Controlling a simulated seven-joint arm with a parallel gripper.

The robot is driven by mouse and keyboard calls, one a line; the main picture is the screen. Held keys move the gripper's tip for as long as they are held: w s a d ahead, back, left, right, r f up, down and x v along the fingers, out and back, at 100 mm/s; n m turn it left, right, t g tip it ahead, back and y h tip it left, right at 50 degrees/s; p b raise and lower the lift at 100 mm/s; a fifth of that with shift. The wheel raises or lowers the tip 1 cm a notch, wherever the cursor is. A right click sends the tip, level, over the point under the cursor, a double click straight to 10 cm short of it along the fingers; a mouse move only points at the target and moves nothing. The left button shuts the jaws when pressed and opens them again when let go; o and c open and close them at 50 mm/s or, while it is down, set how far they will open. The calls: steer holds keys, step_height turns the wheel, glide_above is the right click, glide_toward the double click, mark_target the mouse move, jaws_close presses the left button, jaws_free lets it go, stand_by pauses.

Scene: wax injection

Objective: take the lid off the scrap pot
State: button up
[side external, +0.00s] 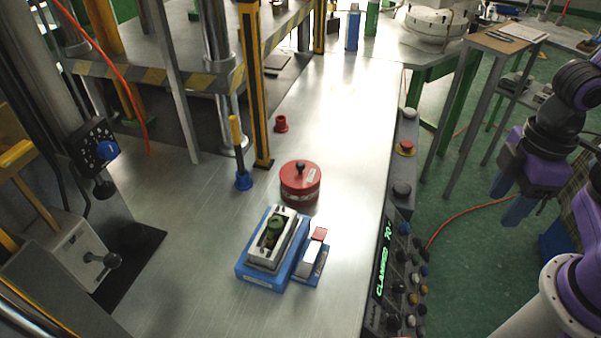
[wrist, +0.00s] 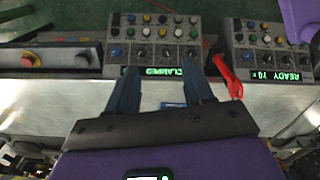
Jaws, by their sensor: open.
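The scrap pot (side external: 299,190) is a round red pot on the metal table in the side external view. Its red lid (side external: 300,172), with a small black knob (side external: 300,167), sits on top of it. My gripper (side external: 511,206) is at the right in the side external view, out past the table's edge and well apart from the pot. In the wrist view my gripper's two blue fingers (wrist: 164,92) are spread apart with nothing held between them. The pot does not show clearly in the wrist view.
A blue fixture (side external: 262,277) with a metal mould and a smaller blue block (side external: 311,262) stand in front of the pot. A control panel (side external: 396,270) lines the table's right edge.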

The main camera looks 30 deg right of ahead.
steer(key=w+a+r+m, duration=0.3)
steer(key=w+a+m, duration=0.35)
steer(key=w, duration=0.35)
steer(key=w+a+r+m, duration=0.2)
steer(key=w+a+m, duration=0.4)
steer(key=w+a, duration=0.25)
steer(key=m+h, duration=0.2)
steer(key=m, duration=1.1)
glide_above(300, 164)
steer(key=a, duration=0.2)
steer(key=shift+n, duration=0.25)
steer(key=f, duration=0.5)
steer(key=d+f, duration=0.1)
steer(key=f, duration=0.5)
steer(key=d+f, duration=0.1)
steer(key=f, duration=0.5)
jaws_close()
